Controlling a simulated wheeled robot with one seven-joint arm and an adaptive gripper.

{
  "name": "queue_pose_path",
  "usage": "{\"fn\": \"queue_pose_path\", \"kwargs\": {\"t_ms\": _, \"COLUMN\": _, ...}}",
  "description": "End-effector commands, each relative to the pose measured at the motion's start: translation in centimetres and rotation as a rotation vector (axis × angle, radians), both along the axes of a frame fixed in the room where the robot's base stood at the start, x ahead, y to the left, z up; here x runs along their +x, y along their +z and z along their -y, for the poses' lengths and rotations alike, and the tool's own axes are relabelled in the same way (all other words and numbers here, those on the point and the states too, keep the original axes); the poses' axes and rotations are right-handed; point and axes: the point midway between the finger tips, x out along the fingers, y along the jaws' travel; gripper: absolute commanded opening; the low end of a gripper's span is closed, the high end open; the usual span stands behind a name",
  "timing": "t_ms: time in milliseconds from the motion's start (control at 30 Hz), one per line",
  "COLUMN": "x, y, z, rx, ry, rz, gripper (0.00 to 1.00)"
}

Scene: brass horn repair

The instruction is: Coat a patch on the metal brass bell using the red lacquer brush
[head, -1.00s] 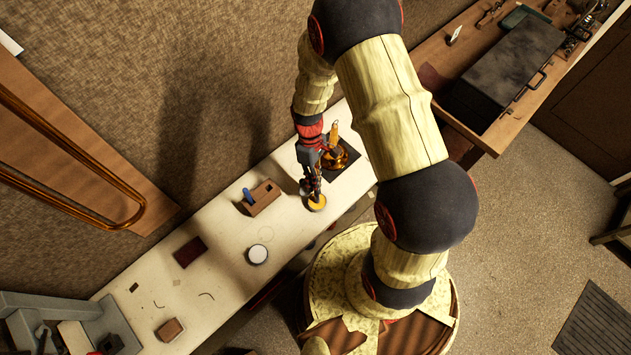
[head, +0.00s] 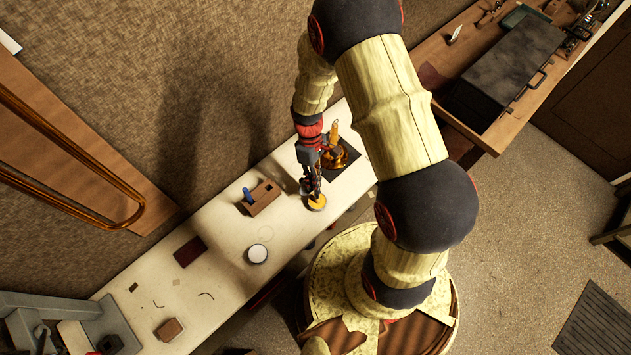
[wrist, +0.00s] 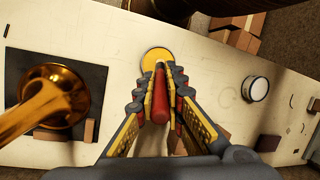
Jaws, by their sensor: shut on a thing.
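My gripper (wrist: 160,100) is shut on the red lacquer brush (wrist: 160,110), whose red handle shows between the fingers in the wrist view. The brush's far end is over a round yellow-topped pot (wrist: 155,58); I cannot tell how deep the tip is in it. In the head view my gripper (head: 313,187) is right above this pot (head: 317,203). The brass bell (wrist: 68,92) stands on a dark mat (wrist: 92,78) left of my gripper in the wrist view. In the head view the bell (head: 340,158) is partly hidden by my arm.
A wooden block with a blue item (head: 261,198) stands on the pale bench (head: 225,235). A white round tin (head: 257,253) and a dark red pad (head: 190,251) lie farther left. A black case (head: 505,72) sits on the other wooden bench. Bare bench lies between the tin and pot.

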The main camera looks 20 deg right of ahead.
Motion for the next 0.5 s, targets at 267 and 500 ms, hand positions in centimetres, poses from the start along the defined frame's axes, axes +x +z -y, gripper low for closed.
{"fn": "queue_pose_path", "kwargs": {"t_ms": 267, "x": -0.1, "y": -0.1, "z": 0.0, "rx": 0.000, "ry": 0.000, "rz": -0.002, "gripper": 0.00}}
{"fn": "queue_pose_path", "kwargs": {"t_ms": 500, "x": -0.1, "y": 1.4, "z": 0.0, "rx": 0.000, "ry": 0.000, "rz": -0.001, "gripper": 0.00}}
